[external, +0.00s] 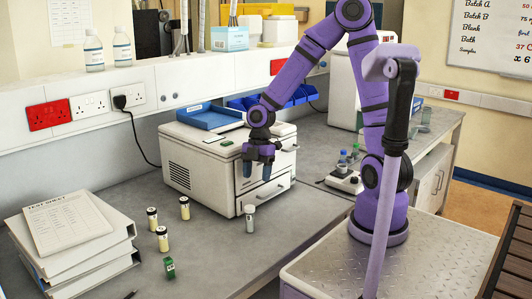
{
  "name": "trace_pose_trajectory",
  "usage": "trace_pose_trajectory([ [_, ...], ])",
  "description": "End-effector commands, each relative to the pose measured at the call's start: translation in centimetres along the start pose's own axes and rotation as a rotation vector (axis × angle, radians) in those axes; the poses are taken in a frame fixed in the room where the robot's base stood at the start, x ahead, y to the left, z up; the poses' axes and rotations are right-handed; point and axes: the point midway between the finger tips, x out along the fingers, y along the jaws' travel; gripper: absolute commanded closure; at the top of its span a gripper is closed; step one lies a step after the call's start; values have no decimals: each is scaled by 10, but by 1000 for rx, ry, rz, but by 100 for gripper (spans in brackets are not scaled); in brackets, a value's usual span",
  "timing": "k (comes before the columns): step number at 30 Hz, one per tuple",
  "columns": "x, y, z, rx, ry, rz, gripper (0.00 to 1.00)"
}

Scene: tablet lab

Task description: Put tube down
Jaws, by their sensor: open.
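A small grey tube with a pale cap (250,218) stands upright on the grey bench (225,255), in front of the white boxy machine. My gripper (258,174) hangs above it, pointing down, with its two blue-grey fingers apart and nothing visible between them. A gap shows between the fingertips and the tube's cap.
The white machine (195,170) with a blue tray (209,117) on top stands close behind my gripper. A small green block (169,268) sits near the bench front. Stacked binders (95,255) fill the left. A small holder with bottles (345,181) stands to the right.

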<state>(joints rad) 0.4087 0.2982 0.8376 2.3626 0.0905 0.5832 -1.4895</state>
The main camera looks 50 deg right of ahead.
Motion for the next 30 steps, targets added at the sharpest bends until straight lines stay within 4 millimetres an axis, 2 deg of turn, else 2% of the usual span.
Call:
trace_pose_trajectory([
  [6,-48,-20,25,317,-152,98,40],
  [15,-122,-63,47,782,-225,310,40],
  [24,-189,-126,57,1241,-115,540,40],
  [30,-219,-171,64,1513,43,642,40],
])
